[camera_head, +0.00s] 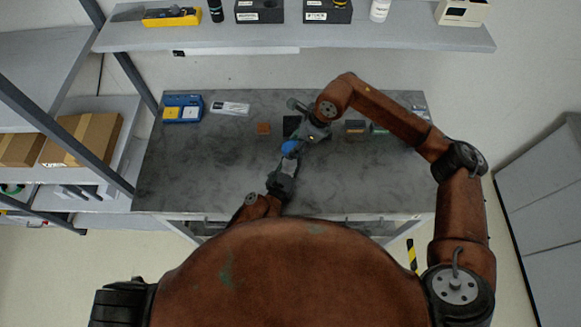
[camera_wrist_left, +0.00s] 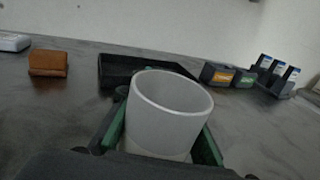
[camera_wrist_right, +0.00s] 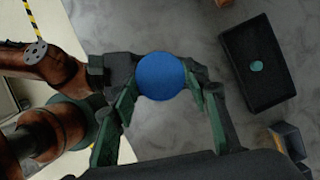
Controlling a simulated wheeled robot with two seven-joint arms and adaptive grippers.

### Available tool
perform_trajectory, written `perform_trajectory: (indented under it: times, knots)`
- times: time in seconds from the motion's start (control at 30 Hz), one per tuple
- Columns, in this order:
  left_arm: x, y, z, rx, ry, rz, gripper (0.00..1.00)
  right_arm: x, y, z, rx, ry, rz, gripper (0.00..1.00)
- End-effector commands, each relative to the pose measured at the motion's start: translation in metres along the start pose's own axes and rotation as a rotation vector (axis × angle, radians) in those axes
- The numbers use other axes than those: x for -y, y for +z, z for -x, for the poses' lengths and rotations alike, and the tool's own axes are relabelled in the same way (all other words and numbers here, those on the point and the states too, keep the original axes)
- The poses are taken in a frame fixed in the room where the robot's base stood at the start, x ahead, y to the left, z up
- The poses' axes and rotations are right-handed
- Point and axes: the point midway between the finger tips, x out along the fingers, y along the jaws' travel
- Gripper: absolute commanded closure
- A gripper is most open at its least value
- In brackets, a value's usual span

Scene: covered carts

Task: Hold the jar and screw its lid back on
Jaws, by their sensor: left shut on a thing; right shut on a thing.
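The jar (camera_wrist_left: 168,120) is a whitish open cylinder. My left gripper (camera_wrist_left: 162,150) is shut on it with green fingers on both sides, and it stands nearly upright with a bare rim. The blue round lid (camera_wrist_right: 160,76) is between the fingertips of my right gripper (camera_wrist_right: 161,92), which is shut on it. In the head view the lid (camera_head: 290,147) shows just beyond my left gripper (camera_head: 287,163). In the right wrist view the lid hides the jar below it. The left wrist view shows no lid on the rim, so the lid is above and apart; the gap's size is unclear.
A black tray (camera_wrist_right: 240,75) lies on the grey table (camera_head: 200,185) close to the jar. An orange-brown block (camera_wrist_left: 48,63) is left of it. Small boxes (camera_wrist_left: 218,75) stand to the right. A blue holder (camera_head: 183,108) is at the back left. The table's left front is clear.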

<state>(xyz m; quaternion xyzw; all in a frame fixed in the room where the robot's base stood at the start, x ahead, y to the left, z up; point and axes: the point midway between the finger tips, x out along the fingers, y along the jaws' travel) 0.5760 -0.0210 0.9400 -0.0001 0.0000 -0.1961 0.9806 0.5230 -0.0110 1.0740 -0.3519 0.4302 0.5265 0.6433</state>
Motion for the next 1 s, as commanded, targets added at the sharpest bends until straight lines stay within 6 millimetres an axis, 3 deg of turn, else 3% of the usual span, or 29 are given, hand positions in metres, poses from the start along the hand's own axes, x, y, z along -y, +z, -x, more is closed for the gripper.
perform_trajectory:
  times: [0.47,0.8,1.0]
  knots:
    - [0.0,-0.001,0.0,-0.001,0.0,0.0,1.0,-0.001,-0.001,-0.002,0.0,0.0,0.0,0.67]
    - [0.0,-0.001,0.0,-0.001,0.0,0.0,1.0,-0.009,-0.015,-0.042,0.005,-0.001,0.0,0.67]
    - [0.0,-0.001,0.0,-0.001,0.0,0.0,1.0,-0.009,-0.016,-0.047,0.006,-0.005,0.002,0.67]
